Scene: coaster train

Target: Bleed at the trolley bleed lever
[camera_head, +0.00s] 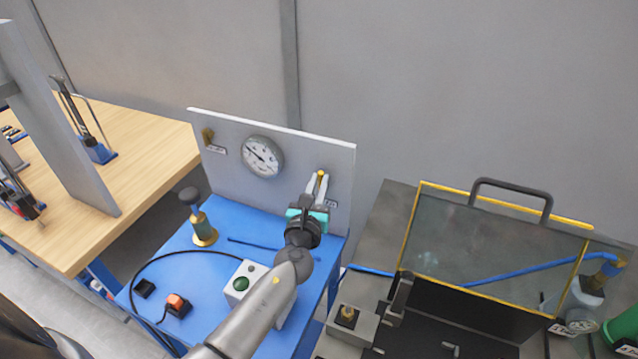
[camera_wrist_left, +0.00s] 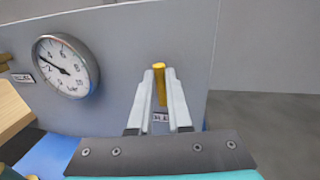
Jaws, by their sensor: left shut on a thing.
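The bleed lever is a small yellow handle on the right part of the grey panel. It shows in the head view (camera_head: 321,175) and in the left wrist view (camera_wrist_left: 160,84). My left gripper (camera_head: 317,185) reaches up to the panel, and its two pale fingers (camera_wrist_left: 160,90) close on both sides of the yellow lever. A small label below the lever is partly hidden by the fingers. A round gauge (camera_head: 262,156) sits on the panel left of the lever; it also shows in the left wrist view (camera_wrist_left: 66,66). My right gripper is not in view.
The blue trolley top (camera_head: 185,262) carries a brass-based valve (camera_head: 202,222), a box with a green button (camera_head: 242,283) and a red switch (camera_head: 177,304). A wooden bench (camera_head: 150,165) stands left. A clear yellow-edged guard (camera_head: 495,250) stands right.

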